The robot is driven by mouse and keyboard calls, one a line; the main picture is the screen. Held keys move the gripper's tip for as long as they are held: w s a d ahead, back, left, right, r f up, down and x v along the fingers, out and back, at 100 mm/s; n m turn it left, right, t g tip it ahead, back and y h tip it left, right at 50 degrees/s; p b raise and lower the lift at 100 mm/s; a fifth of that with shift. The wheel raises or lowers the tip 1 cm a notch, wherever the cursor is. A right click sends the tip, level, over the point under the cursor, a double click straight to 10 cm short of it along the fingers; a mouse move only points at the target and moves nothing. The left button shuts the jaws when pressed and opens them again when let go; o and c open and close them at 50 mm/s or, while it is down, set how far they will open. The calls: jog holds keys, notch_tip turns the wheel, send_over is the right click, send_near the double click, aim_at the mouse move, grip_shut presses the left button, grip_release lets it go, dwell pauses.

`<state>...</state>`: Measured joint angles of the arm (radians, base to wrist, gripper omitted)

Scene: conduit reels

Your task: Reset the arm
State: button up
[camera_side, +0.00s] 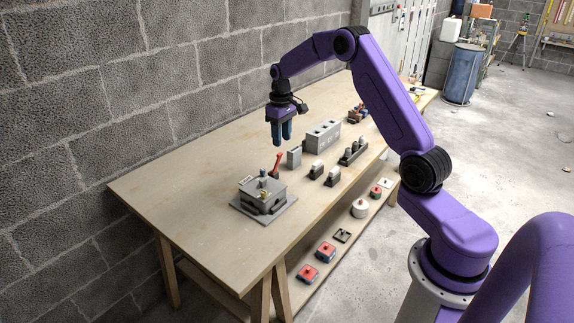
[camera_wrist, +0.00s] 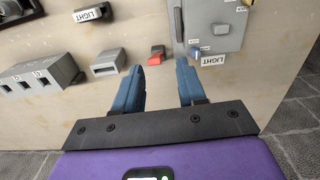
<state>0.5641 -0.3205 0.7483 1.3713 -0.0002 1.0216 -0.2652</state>
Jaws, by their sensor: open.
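My purple gripper (camera_side: 281,138) hangs above the wooden workbench, its blue fingers pointing down. In the wrist view my gripper (camera_wrist: 160,80) has its two blue fingers apart with nothing between them. In the side view the fingers are over the table, behind a grey box device (camera_side: 263,193) on a flat plate. A red lever (camera_side: 277,163) stands beside that device. In the wrist view the device (camera_wrist: 228,15) is beyond the right finger and the red piece (camera_wrist: 157,54) is near the left fingertip.
A small grey block (camera_side: 294,158), a long grey box (camera_side: 323,136) and several small fixtures (camera_side: 331,176) stand on the workbench (camera_side: 190,190). A lower shelf holds red-and-blue parts (camera_side: 325,251). A block wall runs behind the bench. The bench's left end is clear.

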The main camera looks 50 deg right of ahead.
jog(key=s+a+r+n, duration=0.35)
jog(key=s+a, duration=0.35)
jog(key=a, duration=0.4)
jog(key=s+a+r+n, duration=0.2)
jog(key=s+a+r, duration=0.3)
jog(key=a, duration=0.6)
jog(key=s+a+f+n, duration=0.1)
jog(key=s+n, duration=0.6)
jog(key=s, duration=2)
jog(key=shift+s+a+f, duration=0.15)
jog(key=shift+s+a, duration=0.15)
